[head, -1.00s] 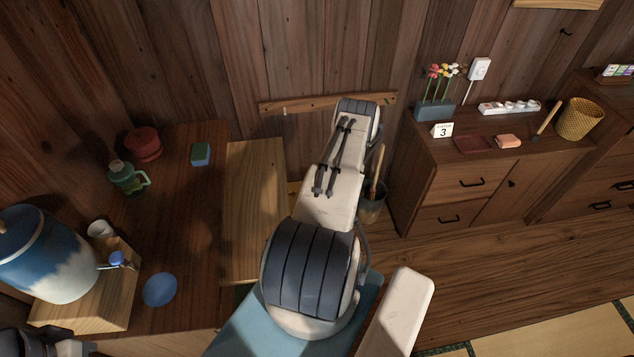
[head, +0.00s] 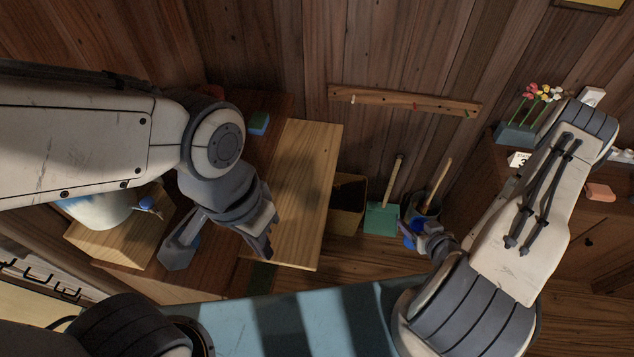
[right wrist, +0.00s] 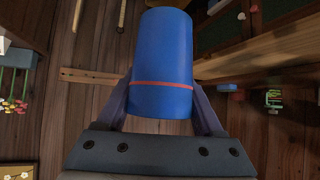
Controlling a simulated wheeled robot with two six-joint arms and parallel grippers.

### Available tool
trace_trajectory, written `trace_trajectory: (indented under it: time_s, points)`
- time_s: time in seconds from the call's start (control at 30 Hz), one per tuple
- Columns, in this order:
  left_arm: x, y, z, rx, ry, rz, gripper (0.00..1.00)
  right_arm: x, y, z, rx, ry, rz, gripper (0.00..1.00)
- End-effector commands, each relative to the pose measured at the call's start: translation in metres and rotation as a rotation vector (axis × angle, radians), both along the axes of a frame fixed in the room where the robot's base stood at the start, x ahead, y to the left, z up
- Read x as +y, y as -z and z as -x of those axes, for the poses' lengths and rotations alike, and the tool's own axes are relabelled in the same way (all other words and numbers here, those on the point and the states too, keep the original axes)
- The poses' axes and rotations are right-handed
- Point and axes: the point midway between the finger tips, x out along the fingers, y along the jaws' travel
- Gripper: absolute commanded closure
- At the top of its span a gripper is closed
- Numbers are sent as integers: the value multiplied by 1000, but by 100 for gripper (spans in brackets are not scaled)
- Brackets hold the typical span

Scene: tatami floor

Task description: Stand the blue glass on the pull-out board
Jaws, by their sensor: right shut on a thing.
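The blue glass (head: 411,237) is in my right gripper (head: 424,240), which is shut on it, in front of the wall and to the right of the board. In the right wrist view the glass (right wrist: 160,60) fills the middle, with a thin red band, and a finger lies on each side of it. The pale wooden pull-out board (head: 305,185) sticks out from the dark desk's right side. Its visible top is bare. My left gripper (head: 222,255) has its fingers apart, over the desk and the board's left edge, with no object visibly held.
A wooden stand (head: 115,243) with the blue-white jar is at left, partly behind my left arm. A bin (head: 347,205) and a green dustpan (head: 382,218) stand between board and right gripper.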

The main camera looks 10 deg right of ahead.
Motion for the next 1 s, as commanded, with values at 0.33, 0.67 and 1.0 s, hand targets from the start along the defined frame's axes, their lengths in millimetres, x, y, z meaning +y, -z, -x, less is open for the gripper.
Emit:
trace_trajectory:
  time_s: [0.33,0.67,1.0]
  points:
    - [0,73,0,0,2,0,100,145,-21,-120,-13,-648,14,93]
    - [0,90,0,0,3,0,100,225,-46,-140,-2,-847,5,93]
    - [0,84,0,0,3,0,100,291,-6,-162,2,-852,1,93]
